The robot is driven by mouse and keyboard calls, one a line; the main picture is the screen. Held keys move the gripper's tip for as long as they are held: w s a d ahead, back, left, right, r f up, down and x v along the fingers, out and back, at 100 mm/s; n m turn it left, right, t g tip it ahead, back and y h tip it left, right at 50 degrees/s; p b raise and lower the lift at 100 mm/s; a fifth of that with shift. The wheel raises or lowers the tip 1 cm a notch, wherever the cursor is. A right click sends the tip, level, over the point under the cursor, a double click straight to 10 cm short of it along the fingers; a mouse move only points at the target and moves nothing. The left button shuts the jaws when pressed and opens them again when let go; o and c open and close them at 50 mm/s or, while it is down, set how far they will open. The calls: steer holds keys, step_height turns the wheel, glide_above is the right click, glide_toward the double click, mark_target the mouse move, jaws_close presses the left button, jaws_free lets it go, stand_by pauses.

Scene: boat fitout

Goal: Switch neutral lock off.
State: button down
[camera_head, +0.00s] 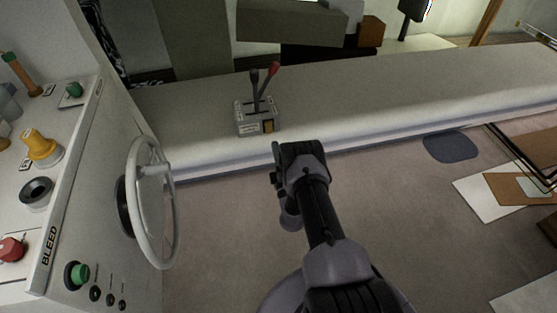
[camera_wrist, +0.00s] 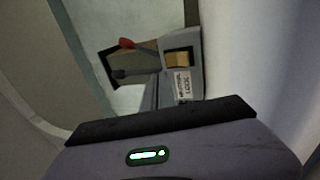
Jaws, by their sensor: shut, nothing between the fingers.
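The neutral lock switch is an amber rocker (camera_head: 268,126) on the front of a grey lever box (camera_head: 243,125). In the wrist view the amber rocker (camera_wrist: 179,59) sits in a dark recess beside a white label (camera_wrist: 183,86) reading "NEUTRAL LOCK". The box carries a red-tipped lever (camera_head: 272,72) and a black lever (camera_head: 255,80); the red knob (camera_wrist: 126,43) and black knob (camera_wrist: 118,74) also show in the wrist view. My gripper (camera_head: 278,152) is shut and empty, in front of the box and a little to its right, apart from the switch. Which way the rocker is set cannot be told.
A white steering wheel (camera_head: 152,203) and a console (camera_head: 85,215) with coloured knobs stand at the left. The box is on a long pale bench (camera_head: 350,95). Flat panels (camera_head: 495,195) lie on the floor at the right.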

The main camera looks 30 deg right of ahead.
steer(key=p+v, duration=0.2)
steer(key=r+p+v, duration=0.1)
steer(key=p+v, duration=0.2)
steer(key=shift+s, duration=0.35)
